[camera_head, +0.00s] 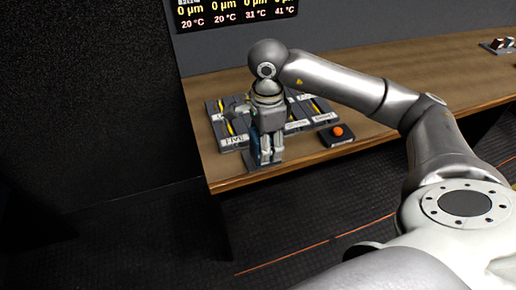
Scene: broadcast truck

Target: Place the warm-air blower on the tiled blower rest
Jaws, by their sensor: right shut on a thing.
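My right gripper (265,156) points down over the near left part of the wooden bench. It is shut on a small dark blue thing (254,146), mostly hidden by the fingers. This may be the warm-air blower, but its shape cannot be made out. Its height above the bench cannot be told. I cannot pick out a tiled blower rest for certain. Dark grey units with yellow parts and white labels (232,141) lie around and behind the gripper, which covers part of them. My left gripper is not in view.
A black box with an orange button (338,132) sits right of the gripper. The wooden bench (425,84) is mostly clear further right, up to a small control box (497,45). A wall display (236,12) hangs behind. My right arm spans the bench.

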